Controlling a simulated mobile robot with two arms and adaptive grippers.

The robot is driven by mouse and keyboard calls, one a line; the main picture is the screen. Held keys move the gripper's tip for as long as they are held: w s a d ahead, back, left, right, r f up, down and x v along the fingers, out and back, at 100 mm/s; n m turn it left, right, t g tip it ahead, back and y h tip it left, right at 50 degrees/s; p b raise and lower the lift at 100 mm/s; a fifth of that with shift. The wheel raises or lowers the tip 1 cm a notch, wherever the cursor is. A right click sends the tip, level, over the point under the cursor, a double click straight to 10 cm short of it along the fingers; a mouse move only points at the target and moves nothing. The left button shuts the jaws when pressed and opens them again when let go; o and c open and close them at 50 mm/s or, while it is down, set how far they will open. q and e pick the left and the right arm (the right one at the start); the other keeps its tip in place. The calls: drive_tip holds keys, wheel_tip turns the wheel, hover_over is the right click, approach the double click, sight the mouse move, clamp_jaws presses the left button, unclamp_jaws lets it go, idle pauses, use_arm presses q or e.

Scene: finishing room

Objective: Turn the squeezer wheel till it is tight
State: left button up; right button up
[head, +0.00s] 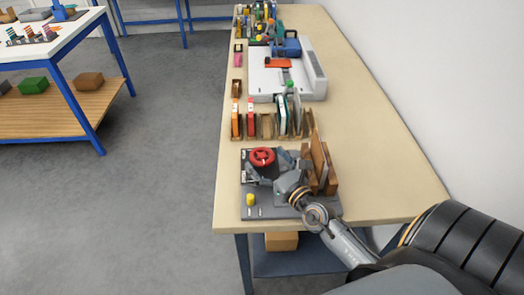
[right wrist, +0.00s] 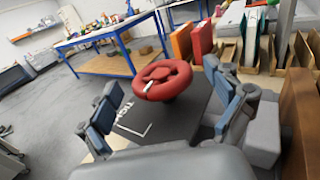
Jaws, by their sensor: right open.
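The red squeezer wheel (head: 262,157) stands on the dark base plate (head: 262,208) at the near end of the long bench. In the right wrist view the red wheel (right wrist: 163,79) lies ahead of my right gripper (right wrist: 165,102), between the lines of its two spread fingers. The gripper is open and nothing is held in it. In the head view my right gripper (head: 272,174) is just on the near side of the wheel, and part of it is hidden by its own wrist. Whether a finger touches the wheel I cannot tell. My left gripper is not in view.
Brown wooden boards (head: 323,165) stand upright just right of my gripper. A yellow knob (head: 250,200) is on the plate's near left. Behind are a row of upright books (head: 282,117) and a white machine (head: 310,70). The bench's right side is clear.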

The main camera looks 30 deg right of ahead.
drive_tip(key=shift+w, duration=0.65)
drive_tip(key=shift+w+f, duration=0.1)
drive_tip(key=shift+w, duration=0.35)
drive_tip(key=c, duration=1.2)
drive_tip(key=shift+r+m+h+p, duration=0.3)
drive_tip(key=shift+p, duration=0.5)
drive_tip(key=shift+f+h+p, duration=0.1)
drive_tip(key=shift+h+p, duration=0.4)
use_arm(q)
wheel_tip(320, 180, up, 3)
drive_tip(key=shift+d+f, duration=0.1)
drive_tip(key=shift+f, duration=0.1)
use_arm(e)
drive_tip(key=shift+f+m, duration=0.15)
drive_tip(key=shift+m, duration=0.15)
